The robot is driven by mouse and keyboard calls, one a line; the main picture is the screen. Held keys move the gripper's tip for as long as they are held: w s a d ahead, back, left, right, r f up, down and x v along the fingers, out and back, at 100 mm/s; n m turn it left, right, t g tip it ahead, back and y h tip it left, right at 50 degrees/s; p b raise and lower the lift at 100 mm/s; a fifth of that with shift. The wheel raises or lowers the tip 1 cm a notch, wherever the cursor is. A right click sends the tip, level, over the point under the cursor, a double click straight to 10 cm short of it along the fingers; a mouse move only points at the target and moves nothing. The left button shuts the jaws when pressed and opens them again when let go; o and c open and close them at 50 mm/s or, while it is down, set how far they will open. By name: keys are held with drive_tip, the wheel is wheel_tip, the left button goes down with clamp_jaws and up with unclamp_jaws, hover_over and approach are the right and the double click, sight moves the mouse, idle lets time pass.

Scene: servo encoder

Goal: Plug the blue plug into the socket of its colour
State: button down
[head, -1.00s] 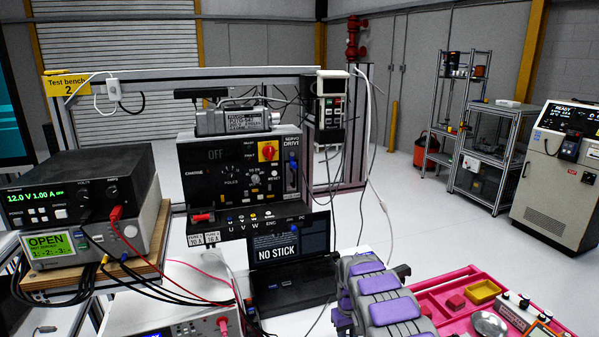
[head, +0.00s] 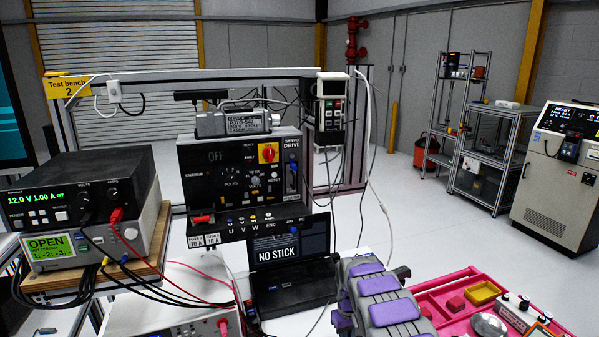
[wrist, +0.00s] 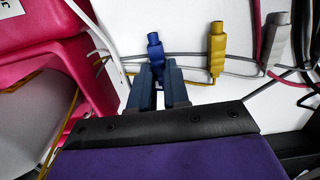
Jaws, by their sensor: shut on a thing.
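The blue plug (wrist: 154,42) stands up between the fingertips in the wrist view, its top end pointing away from my gripper. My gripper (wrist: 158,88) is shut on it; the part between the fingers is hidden. In the head view my purple-padded arm is at the bottom centre, and the plug cannot be made out there. The servo drive (head: 216,158) stands behind a laptop, with a row of small ports (head: 250,219) labelled U, V, W and ENC on its lower edge.
A yellow plug (wrist: 217,48) and a grey-white plug (wrist: 276,40) with cables lie right of the blue plug. A pink tray (head: 452,287) is right of my arm. The laptop (head: 290,250) reads "NO STICK". Power supplies (head: 75,190) and loose cables are at the left.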

drive_tip(key=shift+r+p, duration=1.05)
drive_tip(key=shift+r, duration=1.5)
drive_tip(key=shift+a, duration=0.1)
drive_tip(key=w+a+r+t+y, duration=0.1)
drive_tip(key=a+r+t, duration=0.4)
drive_tip(key=a+r, duration=0.5)
drive_tip(key=w+a+r+t+y+p, duration=0.1)
drive_tip(key=w+a+r+t, duration=0.3)
drive_tip(key=a+r, duration=0.7)
drive_tip(key=w+a+r+t+y, duration=0.2)
drive_tip(key=a+r+t, duration=0.5)
drive_tip(key=r, duration=1.1)
drive_tip(key=shift+w+a+y+p, duration=0.2)
drive_tip(key=shift+a+y, duration=0.1)
drive_tip(key=shift+a, duration=0.8)
drive_tip(key=shift+w+a+y+p, duration=0.15)
drive_tip(key=shift+a+y, duration=0.15)
drive_tip(key=shift+a, duration=0.8)
wheel_tip(320, 180, up, 2)
drive_tip(key=a+t+p, duration=0.1)
drive_tip(key=a+p, duration=0.1)
drive_tip(key=p, duration=0.1)
drive_tip(key=b, duration=0.2)
hover_over(230, 225)
wheel_tip(230, 225, down, 5)
drive_tip(key=shift+s+r, duration=0.15)
drive_tip(key=shift+r, duration=0.05)
drive_tip(key=shift+d+f, duration=0.1)
drive_tip(key=shift+f, duration=0.15)
